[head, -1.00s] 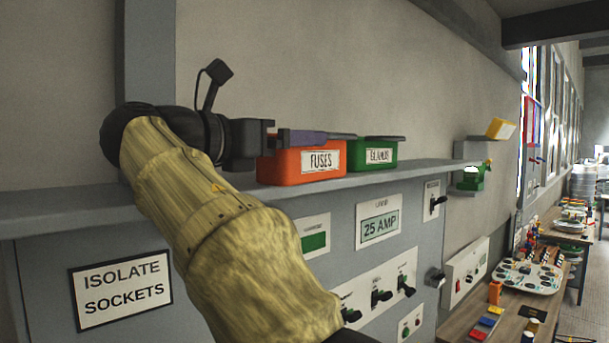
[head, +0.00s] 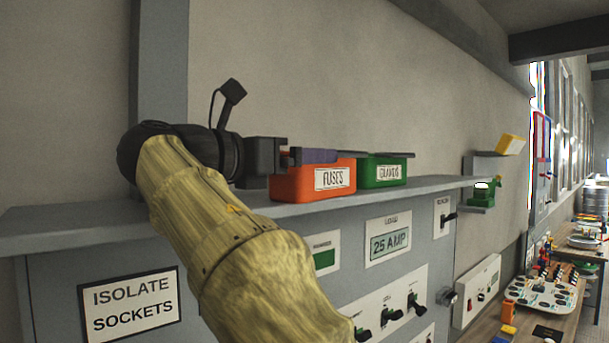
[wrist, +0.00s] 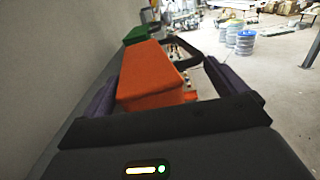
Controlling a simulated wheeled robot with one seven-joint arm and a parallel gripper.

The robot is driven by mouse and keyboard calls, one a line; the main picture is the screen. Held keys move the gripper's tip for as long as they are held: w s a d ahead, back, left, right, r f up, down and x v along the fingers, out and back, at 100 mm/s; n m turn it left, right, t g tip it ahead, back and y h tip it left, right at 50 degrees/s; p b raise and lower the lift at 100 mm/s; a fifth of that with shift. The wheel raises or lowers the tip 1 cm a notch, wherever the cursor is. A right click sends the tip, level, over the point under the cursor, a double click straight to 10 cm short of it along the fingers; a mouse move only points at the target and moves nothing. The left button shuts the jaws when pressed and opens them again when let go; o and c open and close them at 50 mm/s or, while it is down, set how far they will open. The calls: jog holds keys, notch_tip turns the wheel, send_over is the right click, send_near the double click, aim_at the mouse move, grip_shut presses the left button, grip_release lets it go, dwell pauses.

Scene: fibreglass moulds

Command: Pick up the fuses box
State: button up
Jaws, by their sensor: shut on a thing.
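The fuses box (head: 285,186) is orange-red, with a white label reading FUSES, and stands upright on the grey shelf (head: 60,226). In the head view my gripper (head: 335,157) reaches along the shelf from the left, its purple finger at the box's top edge. In the wrist view the orange box (wrist: 150,78) lies between the two purple fingers of my gripper (wrist: 155,65), which is shut on it. No gap under the box is clear in the head view. The far finger is mostly hidden there.
A green box labelled GLANDS (head: 366,178) stands right beside the fuses box. The wall runs close behind the shelf. Switches and a 25 AMP panel (head: 389,243) are below its front edge. A small wall bracket with a green item (head: 482,194) is farther right.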

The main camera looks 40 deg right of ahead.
jog(key=shift+r, duration=0.1)
notch_tip(320, 180, up, 10)
jog(key=p, duration=0.4)
jog(key=shift+w, duration=0.1)
dwell(0.6)
